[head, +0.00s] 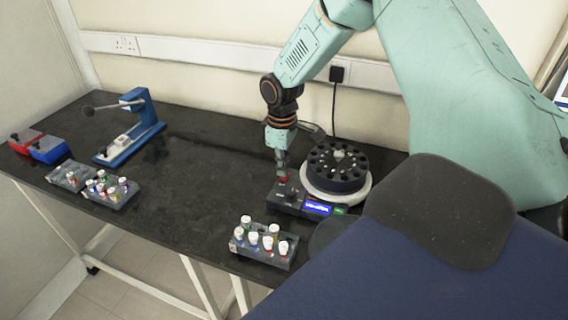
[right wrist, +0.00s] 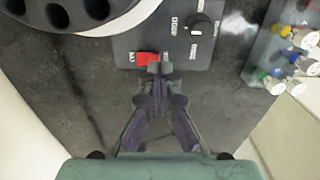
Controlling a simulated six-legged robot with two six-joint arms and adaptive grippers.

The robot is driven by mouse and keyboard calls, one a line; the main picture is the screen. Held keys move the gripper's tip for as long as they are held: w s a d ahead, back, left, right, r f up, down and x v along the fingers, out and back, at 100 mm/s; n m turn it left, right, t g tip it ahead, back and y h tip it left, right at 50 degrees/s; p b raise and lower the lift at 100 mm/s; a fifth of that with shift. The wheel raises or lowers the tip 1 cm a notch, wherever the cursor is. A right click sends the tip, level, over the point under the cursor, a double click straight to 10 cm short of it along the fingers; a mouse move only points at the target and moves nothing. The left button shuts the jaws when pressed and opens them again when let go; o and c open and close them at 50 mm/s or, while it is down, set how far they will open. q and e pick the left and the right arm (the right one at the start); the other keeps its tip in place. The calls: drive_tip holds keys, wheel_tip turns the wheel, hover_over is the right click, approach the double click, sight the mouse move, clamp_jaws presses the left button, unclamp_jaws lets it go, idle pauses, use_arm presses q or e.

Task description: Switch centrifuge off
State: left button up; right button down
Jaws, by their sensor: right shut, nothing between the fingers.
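The centrifuge (head: 337,172) stands on the dark bench, with a black rotor with a ring of holes on a white base. Its control panel (head: 290,197) has a lit blue display (head: 317,208) and a small green light beside it. In the right wrist view the panel (right wrist: 178,32) shows a black knob (right wrist: 201,28) and a red switch (right wrist: 147,58). My right gripper (head: 283,177) is shut and empty, its tips over the panel at the red switch. In the wrist view its fingertips (right wrist: 160,69) overlap the switch's lower right edge; I cannot tell whether they touch. My left gripper is not in view.
A rack of capped vials (head: 262,254) stands at the bench's front edge, close to the panel. More racks (head: 108,196), a blue stand (head: 130,140) and red and blue boxes (head: 48,150) are at the left. The bench middle is clear.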

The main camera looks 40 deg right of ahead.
drive_tip(key=shift+s+f, duration=0.1)
drive_tip(key=shift+f, duration=0.05)
drive_tip(key=shift+f, duration=0.2)
drive_tip(key=shift+f+b, duration=0.55)
drive_tip(key=shift+f, duration=0.2)
idle(0.6)
drive_tip(key=shift+r, duration=0.1)
wheel_tip(320, 180, up, 5)
drive_tip(key=p, duration=0.5)
drive_tip(key=shift+p, duration=0.3)
idle(0.4)
